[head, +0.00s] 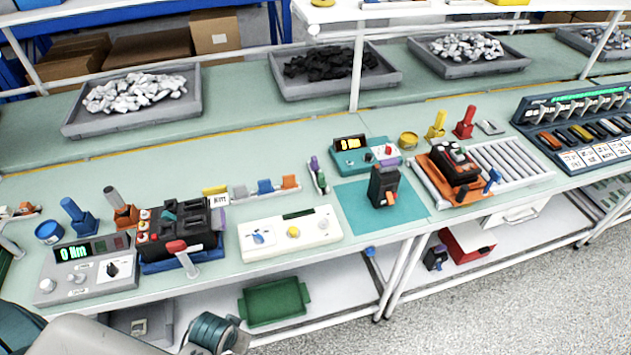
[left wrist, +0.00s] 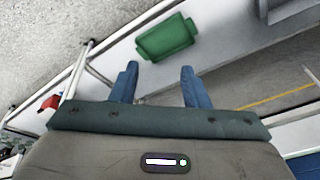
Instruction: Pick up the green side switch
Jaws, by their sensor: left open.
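No piece shows plainly as the green side switch. A small stand with a purple-topped upright and green parts (head: 318,175) is on the bench, between the white panel and the teal mat, and may be it; it is too small to tell. My left gripper (left wrist: 158,70) is open and empty in the left wrist view, its two blue fingers apart. It is over the floor and lower-shelf side of the bench, with a green tray (left wrist: 167,38) beyond the fingertips. My right gripper is in neither view.
The green tray also shows on the lower shelf in the head view (head: 274,302). The bench carries a grey meter (head: 85,270), a black breaker unit (head: 180,228), a white panel (head: 290,234) and a black device (head: 383,186) on a teal mat (head: 350,212).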

